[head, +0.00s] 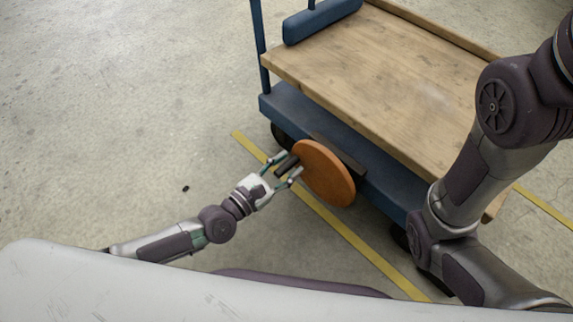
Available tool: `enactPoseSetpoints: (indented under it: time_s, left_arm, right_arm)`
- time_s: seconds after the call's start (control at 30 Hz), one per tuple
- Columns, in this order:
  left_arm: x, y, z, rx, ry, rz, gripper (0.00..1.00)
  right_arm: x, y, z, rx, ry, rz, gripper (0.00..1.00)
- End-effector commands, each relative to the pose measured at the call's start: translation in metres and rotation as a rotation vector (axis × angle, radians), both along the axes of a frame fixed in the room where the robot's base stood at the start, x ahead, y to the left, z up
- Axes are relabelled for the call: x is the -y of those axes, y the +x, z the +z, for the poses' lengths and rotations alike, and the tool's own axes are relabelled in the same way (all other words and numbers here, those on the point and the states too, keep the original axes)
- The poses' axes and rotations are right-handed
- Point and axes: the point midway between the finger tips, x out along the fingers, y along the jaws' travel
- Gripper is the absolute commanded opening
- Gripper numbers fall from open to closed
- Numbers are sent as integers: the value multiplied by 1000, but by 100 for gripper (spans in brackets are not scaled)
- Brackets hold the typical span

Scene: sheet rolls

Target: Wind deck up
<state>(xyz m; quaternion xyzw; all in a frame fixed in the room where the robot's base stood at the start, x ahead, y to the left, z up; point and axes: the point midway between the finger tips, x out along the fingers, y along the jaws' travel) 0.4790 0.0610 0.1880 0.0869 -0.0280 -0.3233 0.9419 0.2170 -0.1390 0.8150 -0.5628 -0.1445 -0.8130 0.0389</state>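A cart with a bare wooden deck (390,65) stands at the upper right in the head view. An orange round wheel (325,173) is mounted on the near side of its blue frame (300,112). A short dark handle (287,165) sticks out of the wheel toward my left gripper (290,164). The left fingers stand on either side of the handle. I cannot tell whether they press on it. My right arm crosses the right side of the picture, and its gripper is out of view.
A blue padded bar (320,20) and a post (259,45) rise at the cart's far left end. A yellow floor line (345,232) runs under the wheel. The concrete floor on the left is free apart from a small dark speck (185,188).

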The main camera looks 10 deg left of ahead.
Motion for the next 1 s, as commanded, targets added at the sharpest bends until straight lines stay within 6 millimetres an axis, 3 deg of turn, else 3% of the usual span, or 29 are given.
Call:
enactPoseSetpoints:
  time_s: [0.37, 0.8, 1.0]
  left_arm:
    - [-3, -6, 0, 0, -1, -1, 48]
    - [-57, -73, 0, -3, 2, -1, 48]
    - [-71, -91, 0, -1, -1, -1, 48]
  right_arm:
    - [0, 2, 0, -6, 2, -1, 0]
    - [0, 1, 0, -2, 0, 0, 0]
    - [0, 1, 0, -1, 1, 0, 0]
